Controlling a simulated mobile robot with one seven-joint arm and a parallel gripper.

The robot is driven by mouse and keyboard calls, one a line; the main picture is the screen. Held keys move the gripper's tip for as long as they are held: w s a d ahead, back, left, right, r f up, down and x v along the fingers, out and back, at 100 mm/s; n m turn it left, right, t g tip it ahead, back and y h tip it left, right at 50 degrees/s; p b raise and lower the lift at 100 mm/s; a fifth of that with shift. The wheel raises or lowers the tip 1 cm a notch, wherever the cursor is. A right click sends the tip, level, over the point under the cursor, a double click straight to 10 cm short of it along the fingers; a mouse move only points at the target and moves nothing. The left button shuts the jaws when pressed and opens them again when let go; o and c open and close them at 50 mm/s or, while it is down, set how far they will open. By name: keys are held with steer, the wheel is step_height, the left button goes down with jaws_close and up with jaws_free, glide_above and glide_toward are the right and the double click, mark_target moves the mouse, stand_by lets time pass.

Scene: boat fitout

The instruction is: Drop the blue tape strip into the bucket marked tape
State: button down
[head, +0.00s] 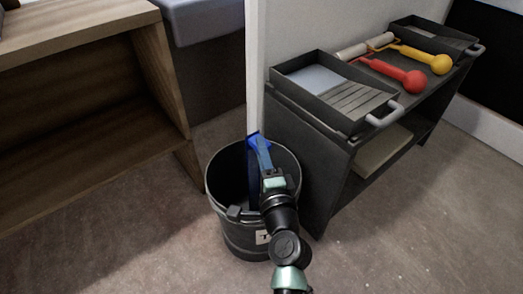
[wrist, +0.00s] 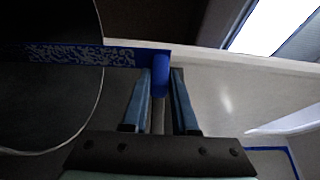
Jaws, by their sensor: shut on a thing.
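My gripper (head: 262,142) is shut on one end of the blue tape strip (head: 253,185). In the wrist view the end of the strip (wrist: 161,75) is pinched between the fingertips of my gripper (wrist: 162,76), and a patterned length (wrist: 80,55) runs left across the bucket's opening. In the head view the strip hangs down inside the black bucket (head: 232,233). The bucket stands on the floor with a white label on its front, partly hidden by my arm; only a "T" reads. The bucket (wrist: 100,90) also shows in the wrist view.
A pale post (head: 252,70) rises right behind the bucket. A dark tool cart (head: 320,160) with trays and red and yellow tools stands close on the right. A wooden bench (head: 150,60) stands at left. Floor (head: 130,240) is clear at front left.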

jaws_free()
stand_by(0.6)
stand_by(0.5)
steer(key=s+d, duration=0.1)
steer(key=s, duration=0.6)
steer(key=shift+s+d+b, duration=0.15)
steer(key=shift+s+b, duration=0.05)
steer(key=shift+b, duration=0.1)
stand_by(0.3)
step_height(320, 180, up, 5)
steer(key=p, duration=0.4)
steer(key=shift+p, duration=0.4)
